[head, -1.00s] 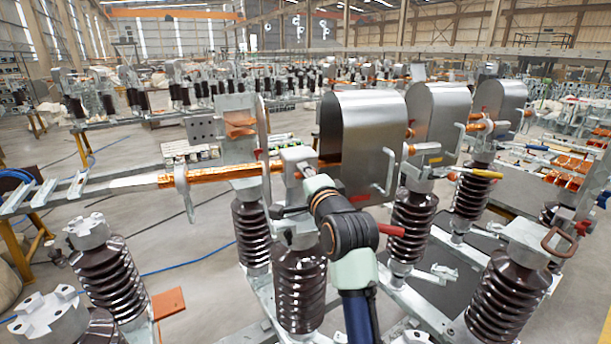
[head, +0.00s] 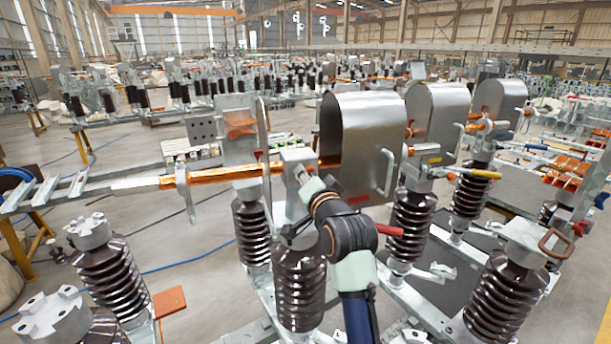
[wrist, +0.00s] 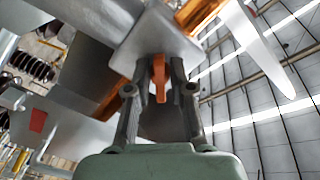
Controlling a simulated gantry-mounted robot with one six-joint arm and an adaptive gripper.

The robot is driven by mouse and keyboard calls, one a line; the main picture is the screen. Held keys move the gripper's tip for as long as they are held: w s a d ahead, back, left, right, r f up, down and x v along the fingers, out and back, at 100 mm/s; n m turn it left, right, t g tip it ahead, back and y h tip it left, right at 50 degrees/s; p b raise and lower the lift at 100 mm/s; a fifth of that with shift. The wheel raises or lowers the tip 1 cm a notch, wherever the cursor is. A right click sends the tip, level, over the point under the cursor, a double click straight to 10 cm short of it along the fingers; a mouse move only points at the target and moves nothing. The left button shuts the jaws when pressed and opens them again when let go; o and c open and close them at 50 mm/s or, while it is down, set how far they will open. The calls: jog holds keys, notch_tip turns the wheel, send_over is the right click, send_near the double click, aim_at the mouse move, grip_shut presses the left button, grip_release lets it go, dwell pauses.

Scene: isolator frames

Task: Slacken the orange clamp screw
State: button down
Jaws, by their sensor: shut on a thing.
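The orange clamp screw (wrist: 160,78) is a small flat orange piece below the grey clamp block (wrist: 158,40) in the wrist view. My gripper (wrist: 160,88) has one dark finger on each side of the screw and is shut on it. In the head view the clamp block (head: 298,156) sits at the copper bar (head: 225,174), above a brown ribbed insulator (head: 299,285). My gripper (head: 303,176) reaches up to the block from the lower right. The screw is hidden there by the block and my wrist.
A curved metal hood (head: 362,135) with an upright handle (head: 387,172) stands close to the right of my wrist. A thin upright plate (head: 264,140) stands left of the block. More ribbed insulators (head: 411,220) stand at the right.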

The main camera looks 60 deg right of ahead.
jog(key=n, duration=0.5)
jog(key=shift+n, duration=0.3)
jog(key=n, duration=1)
jog(key=shift+d+f+n+b, duration=0.1)
jog(key=shift+n+b, duration=0.25)
jog(key=shift+n, duration=0.05)
jog(key=n, duration=0.5)
jog(key=shift+n+b, duration=0.3)
jog(key=c, duration=1)
grip_release()
jog(key=shift+c, duration=0.2)
jog(key=shift+s, duration=0.1)
